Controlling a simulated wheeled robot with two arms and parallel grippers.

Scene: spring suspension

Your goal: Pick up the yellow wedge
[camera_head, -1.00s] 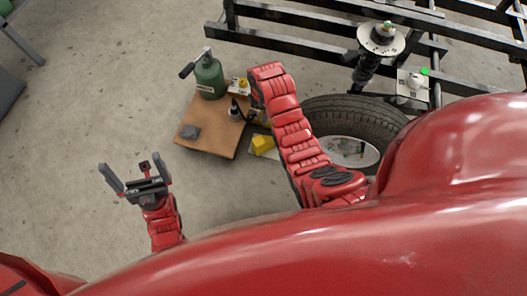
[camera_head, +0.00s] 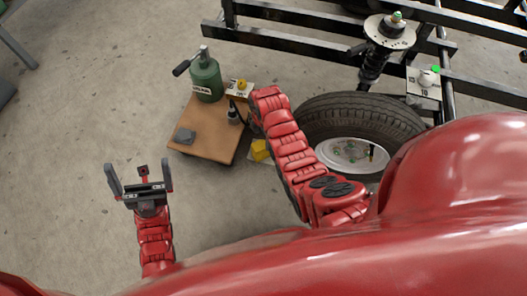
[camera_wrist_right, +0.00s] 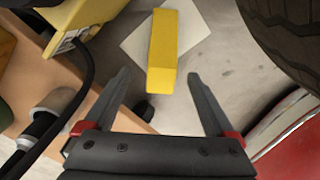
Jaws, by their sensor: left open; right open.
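The yellow wedge (camera_wrist_right: 164,50) lies on a pale square sheet (camera_wrist_right: 135,42) on the floor in the right wrist view. In the head view the wedge (camera_head: 261,150) is partly covered by my right arm, beside the wooden board. My right gripper (camera_wrist_right: 160,85) is open, with its two fingers spread to either side of the wedge's near end; nothing is between them but the view of the wedge beyond. In the head view the right gripper's fingers are hidden.
A tyre (camera_head: 400,123) stands close right of the right arm. A black frame (camera_head: 305,50) spans the back.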

